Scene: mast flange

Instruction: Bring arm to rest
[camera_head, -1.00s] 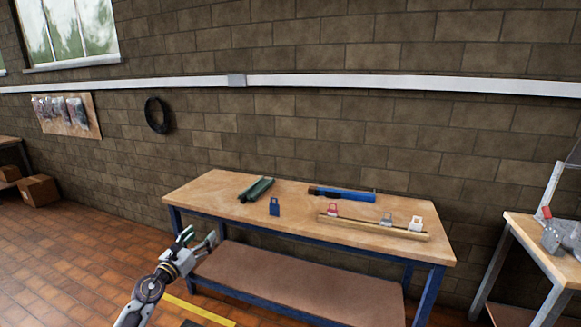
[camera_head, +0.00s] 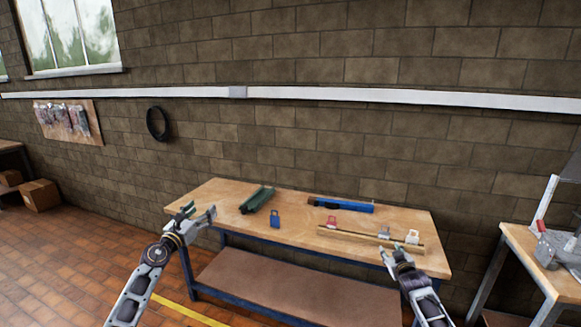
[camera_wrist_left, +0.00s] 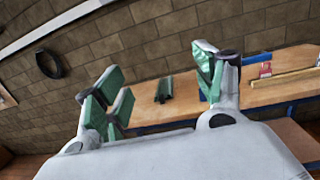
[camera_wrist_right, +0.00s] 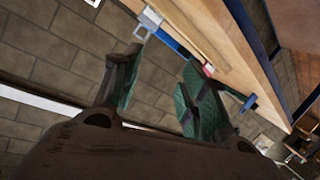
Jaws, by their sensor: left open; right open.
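My left gripper (camera_head: 196,212) is open and empty in the head view, at the left front corner of the workbench (camera_head: 215,192). Its two green-padded fingers stand apart in the left wrist view (camera_wrist_left: 160,90). My right gripper (camera_head: 394,255) is open and empty, near the bench's right front edge and in front of the wooden rail (camera_head: 345,236). Its spread green pads show in the right wrist view (camera_wrist_right: 155,90). Neither gripper appears to touch anything on the bench.
On the bench are a green channel (camera_head: 257,200), a blue padlock-shaped tag (camera_head: 275,219), a blue tool (camera_head: 341,205), and red (camera_head: 331,222), grey (camera_head: 384,232) and white (camera_head: 413,237) tags by the rail. A second table (camera_head: 525,250) stands right. Brick wall lies behind.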

